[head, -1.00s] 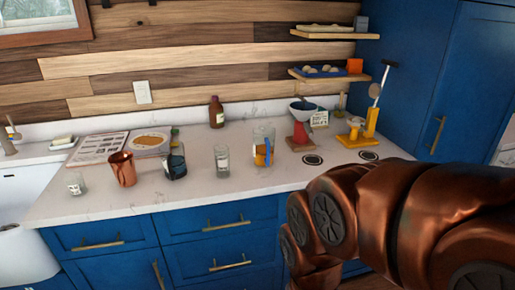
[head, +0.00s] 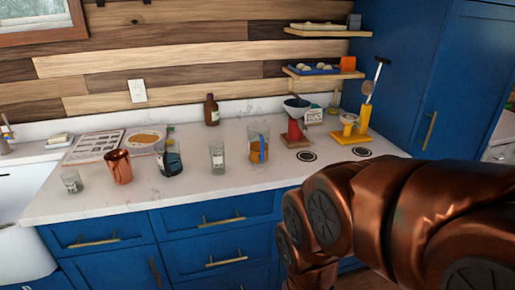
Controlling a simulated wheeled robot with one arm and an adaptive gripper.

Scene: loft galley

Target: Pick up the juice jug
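A clear glass jug (head: 254,147) with amber liquid low inside and a blue upright strip stands on the white counter, right of the middle glass; I take it to be the juice jug. It is upright, and nothing touches it. My copper-coloured arm fills the lower right of the head view, in front of the counter and to the right of the jug. My gripper is not visible; the arm runs out of the bottom of the picture.
Left of the jug stand a clear glass (head: 217,157), a dark-banded jug (head: 169,160), a copper mug (head: 117,166) and a small glass (head: 72,182). A brown bottle (head: 212,110) stands behind. A red-based stand (head: 295,132) is to the right. The counter's front strip is clear.

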